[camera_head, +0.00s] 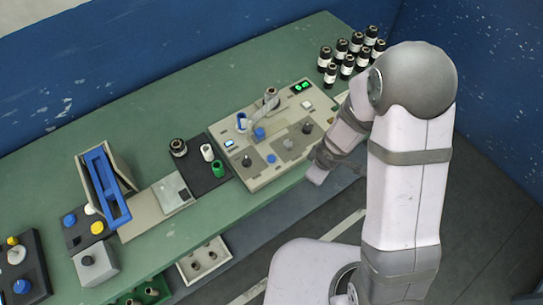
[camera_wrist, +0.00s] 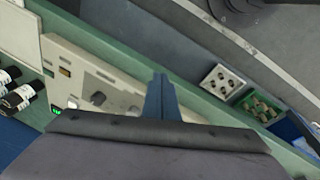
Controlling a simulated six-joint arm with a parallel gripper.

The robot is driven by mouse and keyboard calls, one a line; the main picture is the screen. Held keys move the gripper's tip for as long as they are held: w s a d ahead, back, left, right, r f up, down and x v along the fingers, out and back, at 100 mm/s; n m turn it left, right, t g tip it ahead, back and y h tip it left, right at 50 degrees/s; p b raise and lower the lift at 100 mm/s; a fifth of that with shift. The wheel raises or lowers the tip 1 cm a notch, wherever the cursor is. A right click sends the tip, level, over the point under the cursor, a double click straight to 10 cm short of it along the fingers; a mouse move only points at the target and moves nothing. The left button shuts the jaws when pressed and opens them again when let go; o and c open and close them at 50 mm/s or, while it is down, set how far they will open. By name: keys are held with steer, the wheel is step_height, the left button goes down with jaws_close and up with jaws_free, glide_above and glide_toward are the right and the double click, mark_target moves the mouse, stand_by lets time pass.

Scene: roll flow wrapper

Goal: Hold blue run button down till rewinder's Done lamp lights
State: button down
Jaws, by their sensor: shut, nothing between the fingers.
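The beige rewinder panel (camera_head: 262,172) stands mid-bench, with a lit green display (camera_head: 302,87) at its far right corner. A blue round button (camera_head: 259,133) shows on its top, beside a pale arm-like part. In the wrist view the panel (camera_wrist: 84,57) is at left, partly hidden by my wrist; the blue button is not visible there. I cannot tell which small mark is the Done lamp. My gripper (camera_head: 318,176) is low at the panel's front right edge, apart from the blue button. Its fingers (camera_wrist: 161,93) are together and empty in the wrist view.
Several dark bottles with white labels (camera_head: 346,66) stand behind the panel at right. A dark tray (camera_head: 206,170) with small rolls lies left of it. A blue-framed stand (camera_head: 104,183) and other button boxes (camera_head: 86,228) are further left. Bins (camera_head: 204,260) sit below the bench front.

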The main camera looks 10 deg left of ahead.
steer(key=w+a+r+n+t+y, duration=0.2)
steer(key=w+a+r+n+y, duration=0.15)
steer(key=a, duration=0.25)
step_height(320, 180, up, 4)
steer(key=n+y, duration=0.4)
glide_above(274, 161)
steer(key=shift+f+h, duration=0.1)
steer(key=shift+h, duration=0.15)
steer(key=shift+f, duration=0.15)
steer(key=shift+t, duration=0.3)
step_height(274, 161, down, 9)
steer(key=b, duration=0.8)
steer(key=shift+r, duration=0.2)
steer(key=shift+f, duration=0.15)
stand_by(0.5)
steer(key=shift+f+b, duration=0.25)
steer(key=shift+b, duration=0.25)
